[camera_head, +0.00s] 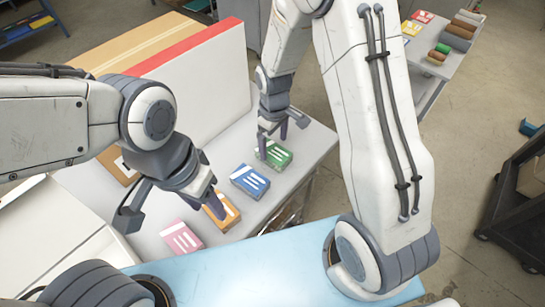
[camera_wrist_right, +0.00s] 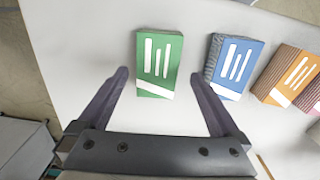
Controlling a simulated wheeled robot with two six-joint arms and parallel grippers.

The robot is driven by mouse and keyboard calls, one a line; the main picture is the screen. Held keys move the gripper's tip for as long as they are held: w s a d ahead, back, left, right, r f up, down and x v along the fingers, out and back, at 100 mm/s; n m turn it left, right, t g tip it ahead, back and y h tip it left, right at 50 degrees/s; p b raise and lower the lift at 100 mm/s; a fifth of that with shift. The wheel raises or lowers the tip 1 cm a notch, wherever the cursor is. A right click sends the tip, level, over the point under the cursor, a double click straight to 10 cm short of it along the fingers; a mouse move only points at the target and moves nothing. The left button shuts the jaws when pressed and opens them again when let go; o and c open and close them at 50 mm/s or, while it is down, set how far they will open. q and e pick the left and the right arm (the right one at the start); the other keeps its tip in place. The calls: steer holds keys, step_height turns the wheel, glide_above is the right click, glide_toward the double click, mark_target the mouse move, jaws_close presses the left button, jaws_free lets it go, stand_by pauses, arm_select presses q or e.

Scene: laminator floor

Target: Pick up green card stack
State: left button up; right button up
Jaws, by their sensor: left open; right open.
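The green card stack (camera_head: 278,156) lies on the white table, the farthest in a row of card stacks in the head view. In the right wrist view the green card stack (camera_wrist_right: 158,64) sits just beyond and between the open fingertips. My right gripper (camera_head: 277,133) is open and empty above the green stack, and its fingers (camera_wrist_right: 157,82) flank it without visible contact. My left gripper (camera_head: 170,203) is open over the near part of the table, with one finger overlapping the orange stack in the picture.
A blue stack (camera_head: 250,181) lies next to the green one, then an orange stack (camera_head: 221,212) and a pink stack (camera_head: 182,238). A tall white panel with a red edge (camera_head: 196,50) stands behind the row. A dark cart (camera_head: 515,215) is at the right.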

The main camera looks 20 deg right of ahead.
mark_target(274, 151)
steer(key=f+b, duration=0.4)
steer(key=f, duration=0.1)
steer(key=shift+w+f, duration=0.15)
steer(key=shift+w, duration=0.05)
steer(key=c, duration=1.5)
steer(key=shift+o, duration=0.2)
steer(key=shift+r, duration=0.25)
